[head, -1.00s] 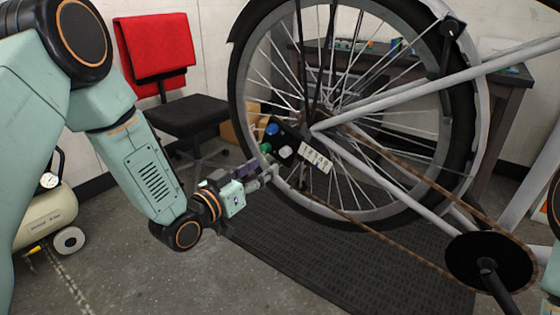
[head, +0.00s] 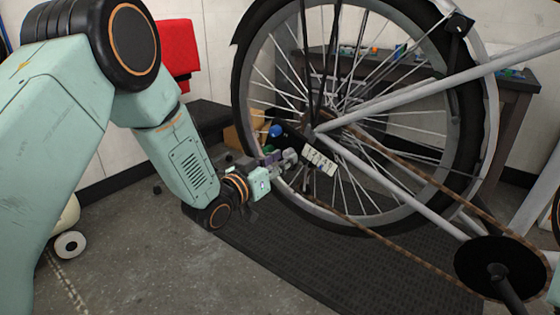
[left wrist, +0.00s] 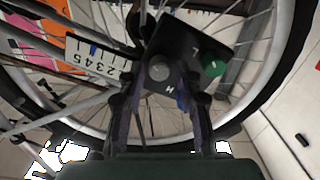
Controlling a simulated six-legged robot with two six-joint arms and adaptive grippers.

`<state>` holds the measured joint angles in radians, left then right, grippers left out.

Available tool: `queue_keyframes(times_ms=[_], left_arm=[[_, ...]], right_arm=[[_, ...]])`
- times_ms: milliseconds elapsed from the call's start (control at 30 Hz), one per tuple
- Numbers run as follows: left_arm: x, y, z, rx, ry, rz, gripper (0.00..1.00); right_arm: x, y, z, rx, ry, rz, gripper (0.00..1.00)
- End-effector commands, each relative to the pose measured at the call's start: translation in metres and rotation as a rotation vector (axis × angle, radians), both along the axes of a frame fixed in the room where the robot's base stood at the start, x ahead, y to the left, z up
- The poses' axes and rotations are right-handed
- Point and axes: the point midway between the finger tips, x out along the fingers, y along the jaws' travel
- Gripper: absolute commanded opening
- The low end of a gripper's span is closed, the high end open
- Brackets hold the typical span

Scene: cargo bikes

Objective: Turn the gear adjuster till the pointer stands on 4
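The gear adjuster is a black plate by the rear wheel's hub, with a white number scale (head: 320,162) on its right. The left wrist view shows the scale (left wrist: 92,60) with numbers including 2 to 5 and a blue mark near its middle; I cannot tell exactly which number it stands on. A grey round knob (left wrist: 160,68) sits on the plate, with H and L lettered nearby. My left gripper (head: 288,157) is at the plate, its fingers (left wrist: 160,82) apart on either side of the grey knob. Contact is unclear. My right gripper is out of view.
A green knob (left wrist: 212,66) sits beside the grey one; a blue knob (head: 275,131) shows at the plate's upper left. Spokes, the grey frame tube (head: 385,188) and the rusty chain (head: 400,165) are close by. A black mat (head: 330,255) lies below.

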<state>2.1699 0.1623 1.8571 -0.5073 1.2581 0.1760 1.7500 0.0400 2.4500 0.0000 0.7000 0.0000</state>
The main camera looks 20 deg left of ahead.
Motion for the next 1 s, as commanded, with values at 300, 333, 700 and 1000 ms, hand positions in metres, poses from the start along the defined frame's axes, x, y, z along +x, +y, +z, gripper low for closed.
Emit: queue_keyframes(times_ms=[300,333,700,1000], left_arm=[[0.000,0.000,0.000,0.000,0.000,0.000,0.04],[0.000,0.000,0.000,0.000,0.000,0.000,0.02],[0.000,0.000,0.000,0.022,-0.007,0.000,0.00],[-0.001,0.000,0.000,0.180,-0.063,0.000,0.00]], right_arm=[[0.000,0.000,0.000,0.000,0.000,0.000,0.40],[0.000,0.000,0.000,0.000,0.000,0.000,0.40],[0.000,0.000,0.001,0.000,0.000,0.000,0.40],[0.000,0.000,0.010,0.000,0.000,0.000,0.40]])
